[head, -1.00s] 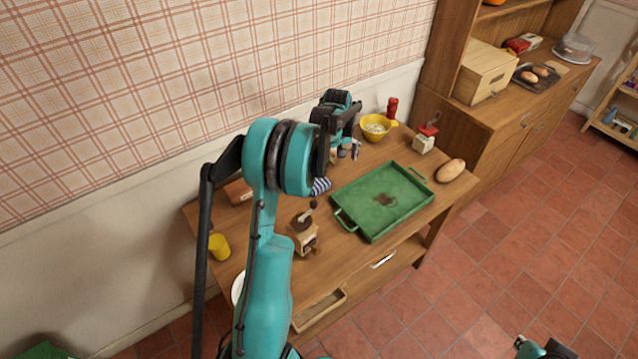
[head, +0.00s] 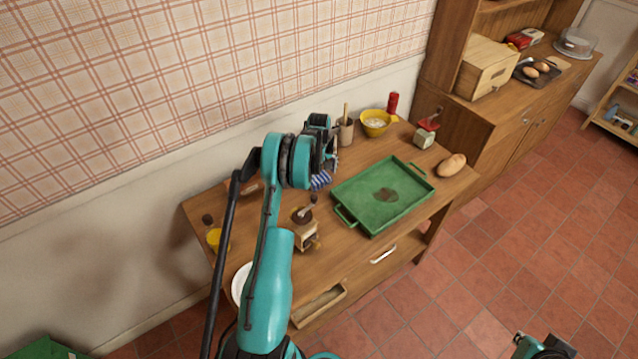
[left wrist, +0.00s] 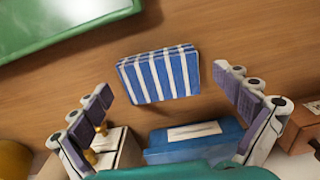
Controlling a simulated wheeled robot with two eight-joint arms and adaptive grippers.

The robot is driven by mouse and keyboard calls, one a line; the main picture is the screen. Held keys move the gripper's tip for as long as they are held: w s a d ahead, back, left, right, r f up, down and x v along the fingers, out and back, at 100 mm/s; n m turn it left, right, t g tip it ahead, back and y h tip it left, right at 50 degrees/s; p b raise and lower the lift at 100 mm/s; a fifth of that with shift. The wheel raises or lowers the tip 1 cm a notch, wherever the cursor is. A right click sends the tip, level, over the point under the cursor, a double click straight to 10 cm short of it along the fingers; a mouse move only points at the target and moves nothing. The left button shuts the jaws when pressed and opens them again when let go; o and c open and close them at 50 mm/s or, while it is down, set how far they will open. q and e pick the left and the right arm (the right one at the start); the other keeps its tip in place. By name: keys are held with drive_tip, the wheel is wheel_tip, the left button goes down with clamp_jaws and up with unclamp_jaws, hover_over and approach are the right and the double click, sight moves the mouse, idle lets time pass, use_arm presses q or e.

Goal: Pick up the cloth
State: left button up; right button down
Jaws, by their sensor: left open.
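The cloth (left wrist: 160,76) is folded, with blue and white stripes, and lies flat on the wooden table in the left wrist view. In the head view the cloth (head: 320,181) shows partly behind my left arm, left of the green tray. My left gripper (head: 332,160) is above the table near the cloth. In the left wrist view my left gripper (left wrist: 163,86) is open, its fingers spread on either side of the cloth, with nothing between the pads. My right gripper (head: 541,347) is low at the bottom right edge of the head view, over the floor; its jaws are unclear.
A green tray (head: 345,210) with a dark stain is right of the cloth. A coffee grinder (head: 305,236) stands in front of it. A utensil pot (head: 346,132), yellow bowl (head: 377,122) and red bottle (head: 392,104) stand behind. Bread (head: 451,166) lies at right.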

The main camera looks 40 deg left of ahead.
sight(320, 179)
use_arm(q)
drive_tip(key=shift+f, duration=0.3)
drive_tip(key=shift+r, duration=0.1)
drive_tip(key=shift+c, duration=0.3)
drive_tip(key=c, duration=1.2)
drive_tip(key=shift+o, duration=0.2)
drive_tip(key=shift+r, duration=0.15)
drive_tip(key=shift+r, duration=0.25)
drive_tip(key=r, duration=0.1)
drive_tip(key=r+p, duration=0.1)
drive_tip(key=r, duration=0.2)
drive_tip(key=shift+d, duration=0.25)
drive_tip(key=s+d+r+p, duration=0.2)
drive_tip(key=d+r, duration=0.4)
drive_tip(key=d, duration=0.4)
drive_tip(key=shift+s+d, duration=0.4)
drive_tip(key=shift+s, duration=0.25)
